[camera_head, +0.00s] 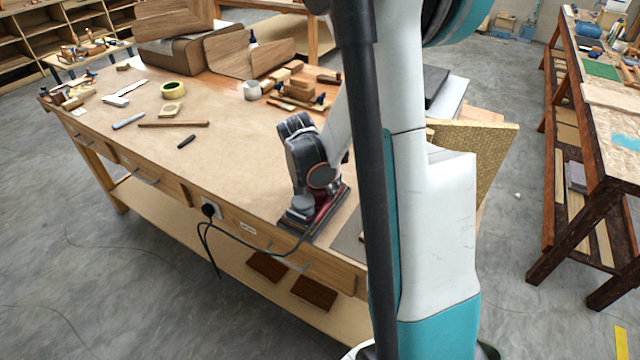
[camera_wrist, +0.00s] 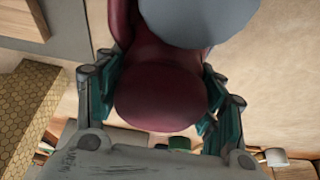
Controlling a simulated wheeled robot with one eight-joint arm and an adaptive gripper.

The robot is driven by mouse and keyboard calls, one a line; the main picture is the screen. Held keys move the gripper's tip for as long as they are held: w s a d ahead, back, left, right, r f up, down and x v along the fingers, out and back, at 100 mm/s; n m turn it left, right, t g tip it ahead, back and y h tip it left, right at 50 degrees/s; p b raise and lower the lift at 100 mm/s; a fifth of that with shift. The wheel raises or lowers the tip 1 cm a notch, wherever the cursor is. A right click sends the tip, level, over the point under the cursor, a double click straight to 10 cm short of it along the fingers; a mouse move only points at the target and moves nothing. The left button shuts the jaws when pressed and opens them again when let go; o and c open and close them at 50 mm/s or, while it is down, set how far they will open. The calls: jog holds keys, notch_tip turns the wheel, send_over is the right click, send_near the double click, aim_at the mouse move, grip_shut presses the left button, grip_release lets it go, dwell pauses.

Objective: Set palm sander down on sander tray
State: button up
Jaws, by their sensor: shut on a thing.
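The palm sander (camera_head: 322,207), with a dark red body, is low over the near edge of the workbench in the head view. In the wrist view its rounded dark red body (camera_wrist: 158,95) fills the space between the fingers, with a grey part above it. My gripper (camera_wrist: 160,108) is shut on the sander, with teal fingers on both sides. In the head view my gripper (camera_head: 308,165) is above the sander. A dark flat edge shows beneath the sander; I cannot tell whether this is the sander tray or the sander's base, or whether the two touch.
A black cord runs from the sander's side to a socket (camera_head: 210,210) on the bench front. Wood blocks (camera_head: 297,90), a cup (camera_head: 251,90) and tape (camera_head: 174,91) lie farther back. A yellowish panel (camera_head: 490,145) stands at the right.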

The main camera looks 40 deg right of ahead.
jog(key=shift+f+b, duration=0.55)
jog(key=shift+f, duration=0.05)
dwell(0.5)
jog(key=o, duration=1.5)
jog(key=shift+c, duration=0.2)
jog(key=shift+o, duration=0.6)
jog(key=shift+o, duration=1.1)
jog(key=shift+r, duration=0.15)
jog(key=shift+r+p, duration=2.35)
jog(key=shift+r, duration=1.05)
